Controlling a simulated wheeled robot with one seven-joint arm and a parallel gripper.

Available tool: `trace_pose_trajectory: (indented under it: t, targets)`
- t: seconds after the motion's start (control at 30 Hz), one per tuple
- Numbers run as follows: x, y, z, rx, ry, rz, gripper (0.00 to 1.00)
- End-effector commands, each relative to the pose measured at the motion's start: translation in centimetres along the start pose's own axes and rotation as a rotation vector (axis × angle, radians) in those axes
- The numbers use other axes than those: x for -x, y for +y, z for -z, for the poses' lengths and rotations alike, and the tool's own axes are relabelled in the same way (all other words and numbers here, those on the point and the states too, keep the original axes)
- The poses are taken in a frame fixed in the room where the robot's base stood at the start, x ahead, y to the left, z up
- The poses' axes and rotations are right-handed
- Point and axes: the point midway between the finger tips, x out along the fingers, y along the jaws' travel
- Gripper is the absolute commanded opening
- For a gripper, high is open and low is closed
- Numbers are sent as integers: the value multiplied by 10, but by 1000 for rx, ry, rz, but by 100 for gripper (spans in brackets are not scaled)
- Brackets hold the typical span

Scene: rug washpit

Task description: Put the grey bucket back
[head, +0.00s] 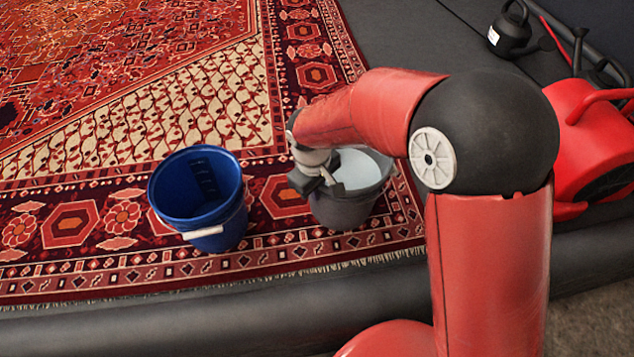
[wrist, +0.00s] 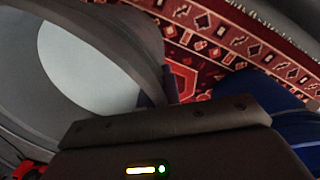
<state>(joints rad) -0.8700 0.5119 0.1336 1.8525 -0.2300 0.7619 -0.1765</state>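The grey bucket (head: 345,209) stands upright on the patterned rug, with a pale surface inside it, perhaps water. It also fills the left of the wrist view (wrist: 125,48), seen close up from above. My gripper (head: 317,182) is at the bucket's left rim, pointing down. Its dark finger parts show on either side of the rim in the head view. The fingertips are hidden, so whether they are closed on the rim cannot be told.
A blue bucket (head: 205,222) with a white handle grip stands just left of the grey one; part of it shows in the wrist view (wrist: 296,128). A red machine (head: 590,135) and a black watering can (head: 510,30) are at right. The rug (head: 120,120) is clear at left.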

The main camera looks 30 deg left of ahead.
Motion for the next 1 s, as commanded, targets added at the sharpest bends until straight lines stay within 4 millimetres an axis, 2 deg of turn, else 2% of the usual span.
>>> trace_pose_trajectory:
  t: [0.2,0.4,0.43,0.6,0.87,1.0]
  targets:
    - [-16,0,4,2,13,-8,0]
    - [-17,0,3,2,13,-8,0]
    - [-23,-2,0,1,0,0,6]
    - [-23,-2,0,1,0,0,26]
    - [-22,-2,0,1,1,0,26]
    - [-12,-2,1,0,3,-1,26]
